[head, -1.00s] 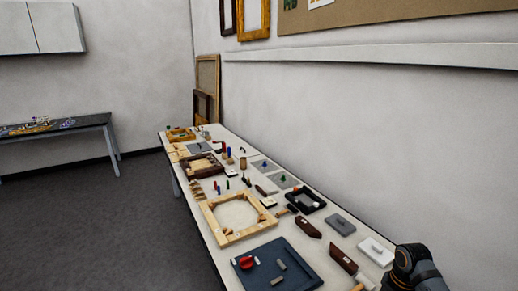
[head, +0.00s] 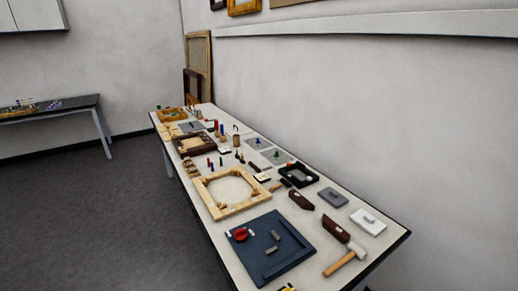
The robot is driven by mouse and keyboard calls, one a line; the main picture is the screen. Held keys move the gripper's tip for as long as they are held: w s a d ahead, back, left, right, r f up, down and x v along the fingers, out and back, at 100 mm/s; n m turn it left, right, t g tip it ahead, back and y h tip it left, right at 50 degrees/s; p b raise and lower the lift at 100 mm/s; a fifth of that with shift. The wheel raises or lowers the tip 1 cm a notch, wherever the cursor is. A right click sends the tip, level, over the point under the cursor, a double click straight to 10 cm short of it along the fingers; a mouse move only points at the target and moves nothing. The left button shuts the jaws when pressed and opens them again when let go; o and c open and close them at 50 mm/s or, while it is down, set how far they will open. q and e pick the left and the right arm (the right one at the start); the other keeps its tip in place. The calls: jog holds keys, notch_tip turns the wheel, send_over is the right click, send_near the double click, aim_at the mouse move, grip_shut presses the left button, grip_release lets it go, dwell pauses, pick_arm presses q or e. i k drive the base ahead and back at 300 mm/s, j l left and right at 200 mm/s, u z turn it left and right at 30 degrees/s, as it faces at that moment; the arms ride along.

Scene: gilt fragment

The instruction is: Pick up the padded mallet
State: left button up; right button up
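A mallet with a pale grey-white head (head: 357,250) and a light wooden handle lies flat near the front right end of the long white table (head: 392,246). I take it for the padded mallet; its padding is too small to make out. Its handle points toward the lower left. Nothing touches or covers it. Neither of my grippers shows in the head view.
A dark blue board (head: 290,262) with a red-and-white item and small grey blocks lies left of the mallet. A brown block (head: 335,229) and a white block (head: 368,222) lie just behind it. A light wooden frame (head: 236,211) is farther back. Grey floor (head: 100,220) is open to the left.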

aim_at(355, 250)
jog(key=z, duration=0.55)
jog(key=i+j+z, duration=0.2)
jog(key=j+z, duration=0.6)
jog(key=j, duration=0.25)
jog(key=i+j+z, duration=0.1)
jog(key=j+z, duration=0.35)
jog(key=j, duration=0.15)
